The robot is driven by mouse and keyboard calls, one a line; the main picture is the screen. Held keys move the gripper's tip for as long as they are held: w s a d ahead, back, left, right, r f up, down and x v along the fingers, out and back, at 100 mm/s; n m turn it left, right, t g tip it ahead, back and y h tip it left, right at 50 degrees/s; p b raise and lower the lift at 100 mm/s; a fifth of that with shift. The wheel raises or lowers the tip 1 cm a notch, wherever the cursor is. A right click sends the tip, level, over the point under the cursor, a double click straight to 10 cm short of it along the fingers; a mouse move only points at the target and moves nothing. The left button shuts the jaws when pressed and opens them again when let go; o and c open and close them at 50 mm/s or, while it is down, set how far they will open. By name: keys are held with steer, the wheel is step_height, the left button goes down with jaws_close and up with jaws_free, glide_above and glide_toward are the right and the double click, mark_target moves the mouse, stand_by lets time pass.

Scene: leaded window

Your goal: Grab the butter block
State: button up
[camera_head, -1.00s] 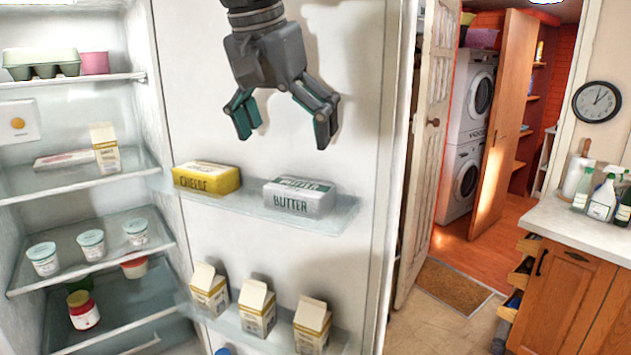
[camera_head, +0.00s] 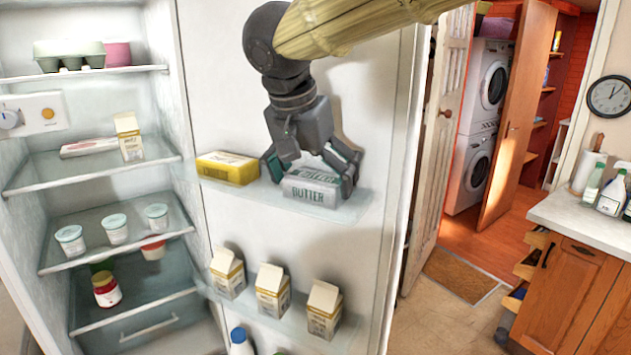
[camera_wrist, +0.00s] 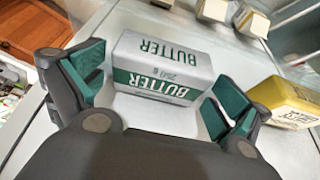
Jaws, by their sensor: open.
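The butter block (camera_head: 312,190) is a white and green packet lettered BUTTER, lying on the fridge door's glass shelf (camera_head: 350,207). My gripper (camera_head: 310,172) is open and lowered over the butter block, with a finger toward each end. In the wrist view the butter block (camera_wrist: 166,68) sits between the two teal-padded fingers of my gripper (camera_wrist: 160,95). A gap shows near the right finger; I cannot tell whether the left finger touches the packet.
A yellow cheese block (camera_head: 228,168) lies on the same shelf, close to the left finger. Several cartons (camera_head: 272,290) stand on the door shelf below. Fridge shelves with cups (camera_head: 115,230) are at the left. The door panel rises behind the butter.

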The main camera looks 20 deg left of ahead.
steer(key=shift+f, duration=0.2)
steer(key=shift+w+d+f, duration=0.1)
steer(key=shift+w+f, duration=0.3)
steer(key=shift+w, duration=0.4)
steer(key=shift+c, duration=0.2)
steer(key=shift+s+r, duration=0.2)
steer(key=shift+s, duration=0.25)
steer(key=c, duration=0.7)
steer(key=shift+c, duration=1.2)
steer(key=shift+w, duration=0.2)
steer(key=shift+s, duration=0.15)
